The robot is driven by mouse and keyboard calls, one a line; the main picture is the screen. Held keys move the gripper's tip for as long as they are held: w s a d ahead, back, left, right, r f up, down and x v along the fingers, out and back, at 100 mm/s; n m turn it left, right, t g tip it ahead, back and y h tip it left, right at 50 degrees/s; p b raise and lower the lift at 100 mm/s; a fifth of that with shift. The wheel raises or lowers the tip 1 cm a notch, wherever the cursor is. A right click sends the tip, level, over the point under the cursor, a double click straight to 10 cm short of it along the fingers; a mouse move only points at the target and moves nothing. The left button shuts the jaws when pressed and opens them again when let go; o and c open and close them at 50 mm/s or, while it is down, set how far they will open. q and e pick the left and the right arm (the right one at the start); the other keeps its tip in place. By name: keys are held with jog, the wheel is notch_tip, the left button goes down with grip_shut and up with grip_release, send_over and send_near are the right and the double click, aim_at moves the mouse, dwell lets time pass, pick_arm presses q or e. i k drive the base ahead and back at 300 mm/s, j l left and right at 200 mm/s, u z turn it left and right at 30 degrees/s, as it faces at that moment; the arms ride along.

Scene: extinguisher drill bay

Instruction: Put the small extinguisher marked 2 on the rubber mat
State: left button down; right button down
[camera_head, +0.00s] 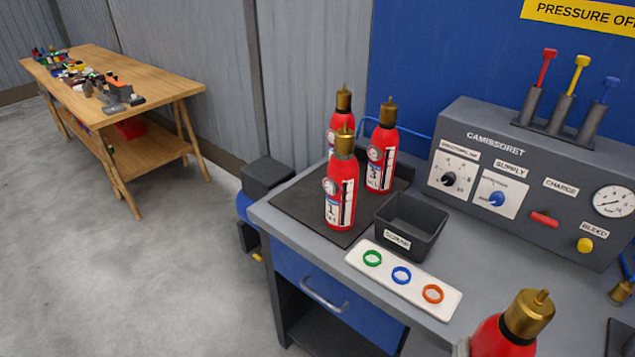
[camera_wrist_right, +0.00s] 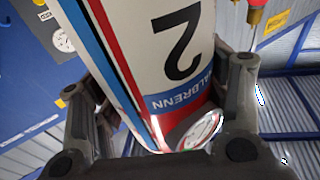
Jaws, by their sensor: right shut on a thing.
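The small extinguisher marked 2 (camera_wrist_right: 175,50) fills the middle of the right wrist view, its white label upside down with a round gauge below. My right gripper (camera_wrist_right: 158,85) is shut on it, a finger on each side. In the head view its red body and brass top (camera_head: 528,312) show at the bottom right, in front of the bench; its base is cut off. The dark rubber mat (camera_head: 292,205) lies at the bench's left end. Extinguishers marked 1 (camera_head: 340,200) and 3 (camera_head: 381,160) stand upright on it. My left gripper is not in view.
A third extinguisher (camera_head: 343,105) stands behind, partly hidden, its number unreadable. A dark bin (camera_head: 410,225) and a white tray with coloured rings (camera_head: 400,280) sit right of the mat. A grey control panel (camera_head: 530,180) stands behind. The mat's left part is bare.

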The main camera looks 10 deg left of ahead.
aim_at(315, 185)
jog(key=i+j, duration=0.15)
jog(key=j, duration=0.25)
jog(key=i+j, duration=0.2)
jog(key=j, duration=0.2)
jog(key=i+j+u, duration=0.1)
jog(key=j, duration=0.3)
jog(key=i+j, duration=0.35)
jog(key=j, duration=0.15)
jog(key=i+j, duration=0.35)
jog(key=j, duration=0.15)
